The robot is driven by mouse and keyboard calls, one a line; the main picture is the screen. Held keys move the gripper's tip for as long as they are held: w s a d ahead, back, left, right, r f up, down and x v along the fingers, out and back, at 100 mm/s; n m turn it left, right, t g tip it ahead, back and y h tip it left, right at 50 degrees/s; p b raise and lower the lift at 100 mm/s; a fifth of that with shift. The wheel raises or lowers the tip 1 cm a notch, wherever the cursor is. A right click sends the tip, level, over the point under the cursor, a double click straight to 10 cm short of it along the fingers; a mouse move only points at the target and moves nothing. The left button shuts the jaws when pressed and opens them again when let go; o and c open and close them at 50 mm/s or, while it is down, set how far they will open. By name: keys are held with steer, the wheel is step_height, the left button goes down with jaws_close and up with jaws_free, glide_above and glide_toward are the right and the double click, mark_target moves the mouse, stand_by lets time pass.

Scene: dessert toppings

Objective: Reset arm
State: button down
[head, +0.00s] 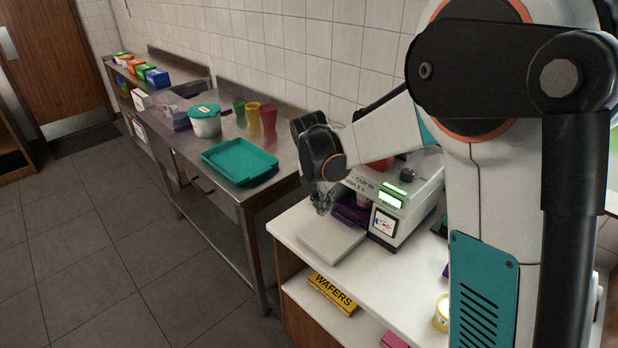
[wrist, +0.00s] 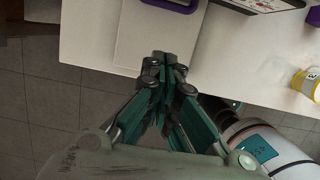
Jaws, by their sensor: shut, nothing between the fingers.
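My gripper (wrist: 165,65) is shut and empty in the wrist view, with its fingertips together over the front edge of the white counter (wrist: 85,40). In the head view my gripper (head: 322,200) hangs from my bent arm above a pale flat board (head: 325,240) on that counter. The board also shows in the wrist view (wrist: 150,22), just behind the fingertips. I cannot tell the exact gap between the fingertips and the board.
A machine (head: 412,200) with green displays stands behind the board, with a purple item (head: 350,212) beside it. A yellow WAFERS box (head: 332,293) lies on a lower shelf. A steel table (head: 225,145) at left holds a teal tray (head: 240,162), a lidded tub (head: 205,122) and coloured cups.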

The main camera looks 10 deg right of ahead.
steer(key=s+d+r+m+t+y+b, duration=0.1)
steer(key=s+r+m+t, duration=0.1)
steer(key=s+r+m, duration=0.5)
steer(key=s+d+r+m+t+y+b, duration=0.1)
steer(key=s+r+m+t+b, duration=0.15)
steer(key=s+m, duration=0.75)
steer(key=s+f+m+t, duration=0.1)
steer(key=s+f+m, duration=0.1)
steer(key=s+m, duration=0.5)
steer(key=s, duration=0.2)
steer(key=shift+s+d+m+b, duration=0.25)
steer(key=shift+s+m+b, duration=0.05)
steer(key=shift+s+m, duration=0.1)
